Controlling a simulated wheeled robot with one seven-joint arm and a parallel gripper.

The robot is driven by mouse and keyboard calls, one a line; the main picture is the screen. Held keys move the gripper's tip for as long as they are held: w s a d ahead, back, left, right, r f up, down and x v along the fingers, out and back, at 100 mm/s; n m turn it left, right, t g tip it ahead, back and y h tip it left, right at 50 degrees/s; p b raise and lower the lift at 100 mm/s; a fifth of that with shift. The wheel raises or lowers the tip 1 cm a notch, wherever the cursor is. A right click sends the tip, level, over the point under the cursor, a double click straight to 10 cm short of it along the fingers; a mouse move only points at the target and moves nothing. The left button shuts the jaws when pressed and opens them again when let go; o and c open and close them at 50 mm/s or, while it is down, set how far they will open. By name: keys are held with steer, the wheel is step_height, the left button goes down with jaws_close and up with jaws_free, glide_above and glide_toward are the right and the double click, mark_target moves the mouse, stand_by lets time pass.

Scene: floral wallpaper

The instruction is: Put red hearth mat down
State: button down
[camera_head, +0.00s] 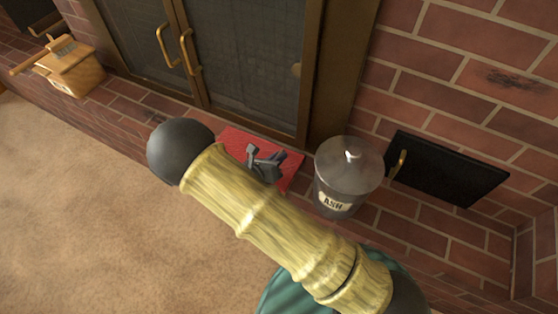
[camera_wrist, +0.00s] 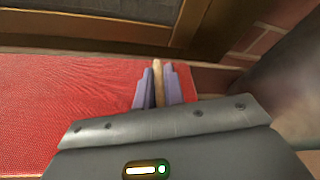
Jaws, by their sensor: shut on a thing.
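The red hearth mat (camera_head: 291,161) is a flat red piece over the brick hearth, just in front of the dark fireplace doors. My arm hides its near left part. My gripper (camera_head: 266,160) is at the mat and shut on it. In the wrist view the textured red mat (camera_wrist: 60,105) spreads left of my gripper (camera_wrist: 158,84), whose fingers are close together with a narrow tan strip between them. The mat looks level, but I cannot tell whether all of it touches the bricks.
A grey lidded ash bin (camera_head: 347,178) stands close right of the mat. The fireplace doors (camera_head: 245,60) have brass handles. A dark panel (camera_head: 446,168) is set in the brick wall at right. A wooden box (camera_head: 72,70) sits on the hearth at far left. Bare carpet (camera_head: 80,200) lies in front.

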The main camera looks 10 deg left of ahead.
steer(key=shift+r, duration=0.1)
steer(key=c, duration=1.5)
jaws_free()
steer(key=p+v, duration=0.4)
steer(key=v, duration=0.8)
